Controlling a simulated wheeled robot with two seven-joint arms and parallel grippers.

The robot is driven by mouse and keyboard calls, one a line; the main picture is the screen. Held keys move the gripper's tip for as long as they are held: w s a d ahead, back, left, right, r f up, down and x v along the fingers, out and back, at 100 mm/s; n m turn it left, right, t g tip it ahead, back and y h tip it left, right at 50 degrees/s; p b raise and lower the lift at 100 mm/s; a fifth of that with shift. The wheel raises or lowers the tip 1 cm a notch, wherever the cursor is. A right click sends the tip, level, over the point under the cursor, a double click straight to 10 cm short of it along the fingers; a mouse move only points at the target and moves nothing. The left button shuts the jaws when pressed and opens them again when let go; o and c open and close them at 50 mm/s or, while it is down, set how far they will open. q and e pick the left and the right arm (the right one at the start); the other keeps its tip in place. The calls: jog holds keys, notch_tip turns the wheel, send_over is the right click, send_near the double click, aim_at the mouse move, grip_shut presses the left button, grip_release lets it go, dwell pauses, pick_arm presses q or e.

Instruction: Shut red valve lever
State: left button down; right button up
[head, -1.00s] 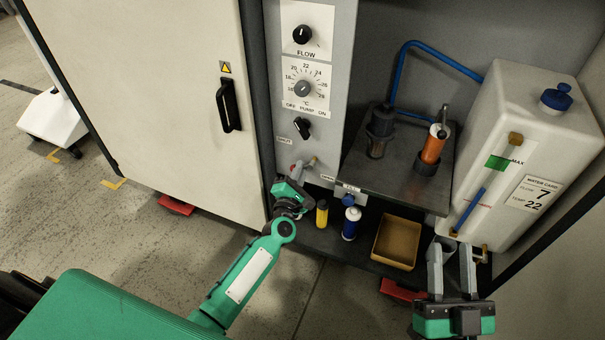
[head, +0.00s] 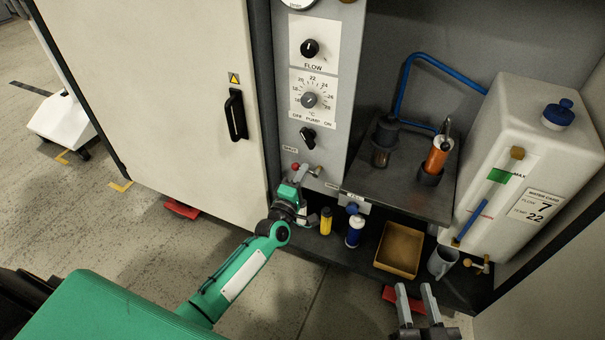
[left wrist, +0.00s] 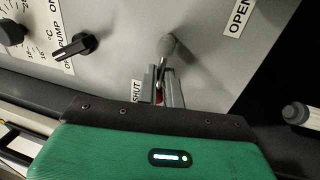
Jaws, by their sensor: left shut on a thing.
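The red valve lever sits low on the grey control panel. Its red grip (head: 295,166) shows at my left gripper (head: 300,174). In the left wrist view, the fingers of the left gripper (left wrist: 162,76) are shut on the lever, with a bit of red (left wrist: 159,98) between them and the round grey pivot (left wrist: 169,46) just beyond. There the held end lies beside the SHUT label (left wrist: 137,92), away from the OPEN label (left wrist: 238,18). The fingers hide most of the lever. My right gripper (head: 417,292) is open and empty at the lower right.
The pump switch (head: 308,136) and dials are above the lever. A yellow bottle (head: 326,221), a blue-and-white bottle (head: 354,231), a tan tray (head: 400,249) and a grey cup (head: 442,262) stand on the low shelf. A white water tank (head: 520,160) is at right.

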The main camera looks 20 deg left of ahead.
pick_arm(q)
jog(key=shift+d, duration=0.1)
pick_arm(e)
jog(key=shift+f, duration=0.15)
pick_arm(q)
jog(key=c, duration=1.6)
grip_release()
jog(key=shift+o, duration=0.2)
